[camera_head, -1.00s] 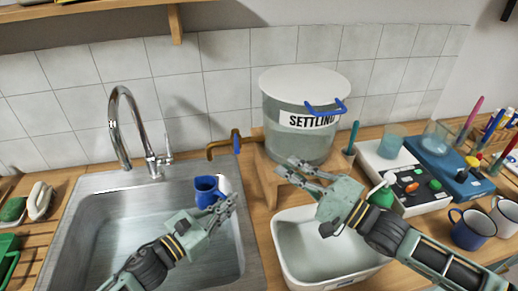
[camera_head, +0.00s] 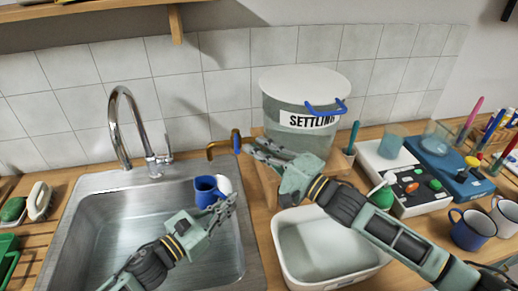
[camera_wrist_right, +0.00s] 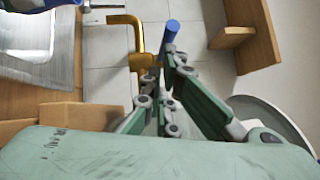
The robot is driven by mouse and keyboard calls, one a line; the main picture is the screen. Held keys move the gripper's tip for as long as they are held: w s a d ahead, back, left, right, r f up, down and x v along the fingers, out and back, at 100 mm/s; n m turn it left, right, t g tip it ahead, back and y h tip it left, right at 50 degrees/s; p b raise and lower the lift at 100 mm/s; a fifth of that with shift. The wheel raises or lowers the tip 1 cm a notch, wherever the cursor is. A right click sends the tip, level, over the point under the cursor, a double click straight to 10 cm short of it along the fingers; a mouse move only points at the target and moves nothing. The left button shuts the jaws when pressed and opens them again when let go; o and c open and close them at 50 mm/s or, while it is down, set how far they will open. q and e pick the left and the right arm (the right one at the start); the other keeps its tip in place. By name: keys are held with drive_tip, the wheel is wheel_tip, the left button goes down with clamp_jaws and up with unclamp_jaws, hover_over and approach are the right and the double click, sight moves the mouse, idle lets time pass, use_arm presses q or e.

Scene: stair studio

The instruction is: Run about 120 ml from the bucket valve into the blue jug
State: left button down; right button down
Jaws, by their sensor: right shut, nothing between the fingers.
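The settling bucket (camera_head: 300,140) stands on a wooden stand behind the counter edge. Its brass valve (camera_head: 220,147) points left over the sink and has a blue lever (camera_head: 236,142). The lever also shows in the right wrist view (camera_wrist_right: 169,38), beside the brass body (camera_wrist_right: 138,48). The blue jug (camera_head: 207,190) is upright over the sink, below the spout. My left gripper (camera_head: 232,203) is shut on it at its right side; the grip is partly hidden. My right gripper (camera_head: 252,148) is shut and empty, fingertips close beside the lever; contact is unclear.
The steel sink (camera_head: 100,235) with its tap (camera_head: 122,125) is at left. A white basin (camera_head: 285,250) sits below my right arm. At right are a white device (camera_head: 410,185), a blue device (camera_head: 450,165) and mugs (camera_head: 472,228).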

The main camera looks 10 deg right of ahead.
drive_tip(key=shift+a, duration=0.1)
drive_tip(key=s+a+m+t+h, duration=0.1)
drive_tip(key=a+m+t+h, duration=0.1)
drive_tip(key=a, duration=0.5)
drive_tip(key=shift+a+m+t+h, duration=0.25)
drive_tip(key=shift+m+h, duration=0.25)
drive_tip(key=shift+h, duration=0.7)
idle(0.4)
idle(1.2)
